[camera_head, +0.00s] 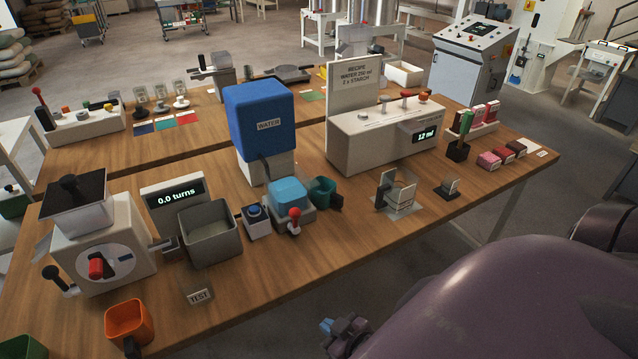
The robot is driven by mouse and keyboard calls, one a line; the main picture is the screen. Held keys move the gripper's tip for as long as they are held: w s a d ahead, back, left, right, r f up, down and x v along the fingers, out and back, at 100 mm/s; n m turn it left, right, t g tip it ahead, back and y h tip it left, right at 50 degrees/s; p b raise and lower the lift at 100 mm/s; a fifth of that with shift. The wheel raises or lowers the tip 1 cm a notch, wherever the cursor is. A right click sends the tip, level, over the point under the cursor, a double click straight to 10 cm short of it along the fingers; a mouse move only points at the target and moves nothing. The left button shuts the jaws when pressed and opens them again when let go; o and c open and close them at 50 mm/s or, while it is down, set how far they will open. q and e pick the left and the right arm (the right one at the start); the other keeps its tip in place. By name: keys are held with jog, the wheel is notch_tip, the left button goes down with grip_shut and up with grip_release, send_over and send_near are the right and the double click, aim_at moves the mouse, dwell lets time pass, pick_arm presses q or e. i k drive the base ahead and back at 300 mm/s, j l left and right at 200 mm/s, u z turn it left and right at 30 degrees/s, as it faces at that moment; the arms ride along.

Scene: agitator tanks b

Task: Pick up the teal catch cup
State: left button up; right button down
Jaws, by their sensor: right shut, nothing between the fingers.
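The teal catch cup (321,190) stands upright on the wooden table, with its dark handle toward the right. It is just right of a light blue block (289,191) that has a red-knobbed lever in front. My right gripper (328,326) shows small at the bottom, in front of the table's near edge, with blue tips. It is shut and empty, well apart from the cup. My large purple right arm fills the lower right. My left gripper is not in view.
A blue water tank (260,120) stands behind the cup, and a recipe dispenser (385,135) stands behind it to the right. An orange cup (129,322) and grey bin (209,236) are left. The table front below the cup is clear.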

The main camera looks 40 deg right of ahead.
aim_at(321, 190)
jog(key=z, duration=1.35)
